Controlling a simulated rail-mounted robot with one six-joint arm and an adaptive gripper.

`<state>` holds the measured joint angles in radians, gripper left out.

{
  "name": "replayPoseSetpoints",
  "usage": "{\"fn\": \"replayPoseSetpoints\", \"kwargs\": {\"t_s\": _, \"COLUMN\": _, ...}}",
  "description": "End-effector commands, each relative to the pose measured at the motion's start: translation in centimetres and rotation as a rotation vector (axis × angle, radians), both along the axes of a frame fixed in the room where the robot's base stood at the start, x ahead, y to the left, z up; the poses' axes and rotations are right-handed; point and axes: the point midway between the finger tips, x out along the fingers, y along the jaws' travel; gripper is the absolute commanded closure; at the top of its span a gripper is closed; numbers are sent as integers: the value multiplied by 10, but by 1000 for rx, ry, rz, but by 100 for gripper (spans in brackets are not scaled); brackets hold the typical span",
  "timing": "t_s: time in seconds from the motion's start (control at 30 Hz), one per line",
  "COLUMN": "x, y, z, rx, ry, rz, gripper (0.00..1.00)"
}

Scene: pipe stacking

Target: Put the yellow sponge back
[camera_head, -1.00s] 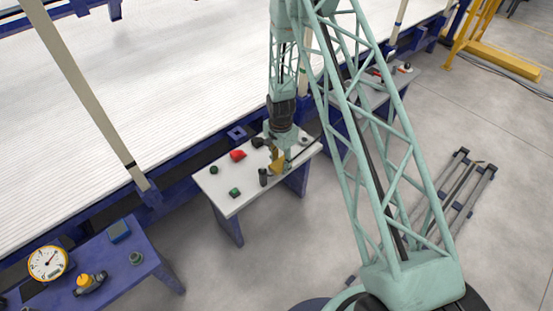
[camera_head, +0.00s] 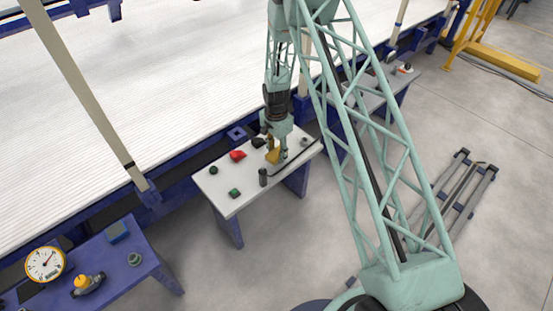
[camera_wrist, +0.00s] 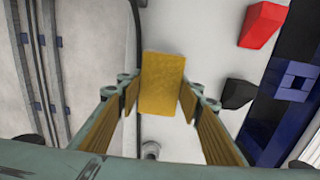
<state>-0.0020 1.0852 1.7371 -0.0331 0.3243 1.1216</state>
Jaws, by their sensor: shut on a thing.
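The yellow sponge (camera_head: 272,157) is at my gripper (camera_head: 277,148), over the right part of the white-topped table (camera_head: 225,203). In the wrist view the sponge (camera_wrist: 162,84) is a plain yellow block between the two fingertips of my gripper (camera_wrist: 160,98). The fingers have yellowish pads and are shut on the sponge. I cannot tell whether its underside touches the tabletop.
On the same table are a red block (camera_head: 237,155), a black block (camera_head: 258,142), a dark cylinder (camera_head: 263,177) and two green pieces (camera_head: 234,193). A blue table (camera_head: 110,262) with a gauge (camera_head: 45,264) stands at lower left.

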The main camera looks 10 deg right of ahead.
Motion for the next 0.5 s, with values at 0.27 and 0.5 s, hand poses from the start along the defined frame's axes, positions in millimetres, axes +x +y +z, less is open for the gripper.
{"fn": "replayPoseSetpoints", "kwargs": {"t_s": 0.27, "x": 5, "y": 0, "z": -25, "rx": 0, "ry": 1, "rz": 0, "gripper": 78}}
{"fn": "replayPoseSetpoints", "kwargs": {"t_s": 0.5, "x": 6, "y": 0, "z": -36, "rx": 0, "ry": -1, "rz": 0, "gripper": 78}}
